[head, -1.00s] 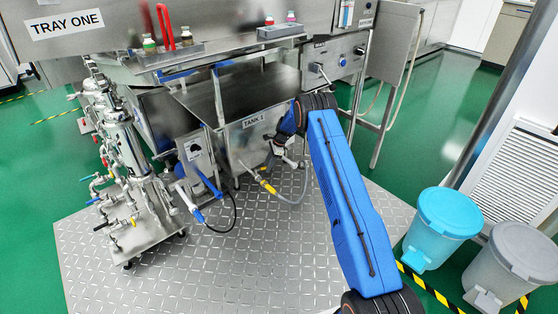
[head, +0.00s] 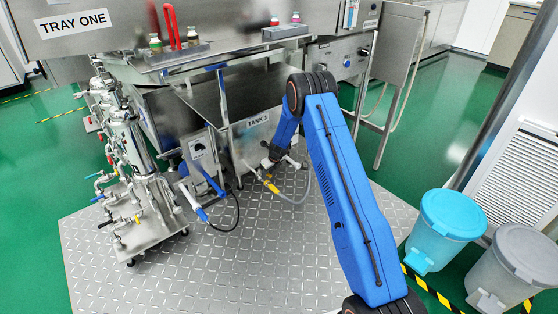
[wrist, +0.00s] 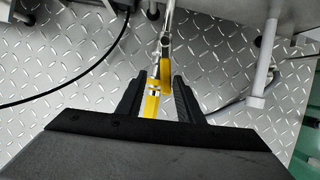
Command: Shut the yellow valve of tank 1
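The yellow valve (head: 271,186) sits on the pipe low in front of tank 1 (head: 257,121), just above the metal floor plate. In the wrist view the yellow valve (wrist: 151,101) shows as a yellow lever or body in line with the silver pipe (wrist: 166,40). My gripper (wrist: 153,82) is open, with one black finger on each side of the yellow part. I cannot tell whether either finger touches it. In the head view my gripper (head: 277,164) is at the valve, partly hidden by my arm. The lower part of the valve is hidden by the gripper body in the wrist view.
A clear hose (head: 298,196) runs from the valve to the right. A piping cart (head: 140,235) stands further left. Blue and grey bins (head: 440,230) stand at the right. The front floor plate is clear.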

